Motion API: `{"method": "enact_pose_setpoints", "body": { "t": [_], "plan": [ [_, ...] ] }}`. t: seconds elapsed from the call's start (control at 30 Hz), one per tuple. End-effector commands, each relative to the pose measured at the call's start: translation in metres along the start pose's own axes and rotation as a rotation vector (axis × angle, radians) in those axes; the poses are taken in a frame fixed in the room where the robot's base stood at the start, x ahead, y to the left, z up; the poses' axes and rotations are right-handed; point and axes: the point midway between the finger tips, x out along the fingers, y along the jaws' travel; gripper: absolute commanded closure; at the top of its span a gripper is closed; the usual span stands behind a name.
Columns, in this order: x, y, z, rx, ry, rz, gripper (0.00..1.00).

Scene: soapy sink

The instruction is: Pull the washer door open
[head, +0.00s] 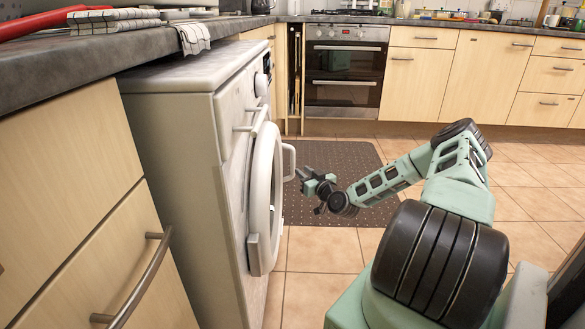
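The white washer (180,122) stands under the counter at the left, its front facing right. Its round door (261,195) is seen at a steep angle; it looks shut or nearly so, and I cannot tell which. A white loop handle (291,162) sticks out from the door's right side. My gripper (302,174) is just right of the handle, at about its height, with its fingers toward it. The fingers are small and dark, so I cannot tell whether they are open or touch the handle.
A dark dotted mat (335,160) lies on the tiled floor beyond my gripper. A wooden drawer front with a metal handle (140,283) is close at the left. An oven (345,75) and cabinets line the back.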

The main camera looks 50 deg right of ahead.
Motion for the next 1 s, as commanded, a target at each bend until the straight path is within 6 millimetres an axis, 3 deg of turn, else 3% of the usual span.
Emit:
{"method": "enact_pose_setpoints", "body": {
  "t": [0.2,0.4,0.83,0.87,0.93,1.0],
  "plan": [
    [0.045,-0.001,0.004,0.000,0.001,0.000,0.76],
    [0.071,-0.001,0.003,0.000,-0.001,0.000,0.76],
    [0.082,0.000,0.000,0.001,-0.002,-0.001,0.76],
    [0.082,0.000,0.000,0.001,-0.002,-0.001,0.79],
    [0.082,0.000,0.001,0.001,-0.002,-0.001,0.98],
    [0.082,0.000,0.001,0.001,-0.002,-0.001,1.00]
  ]
}}
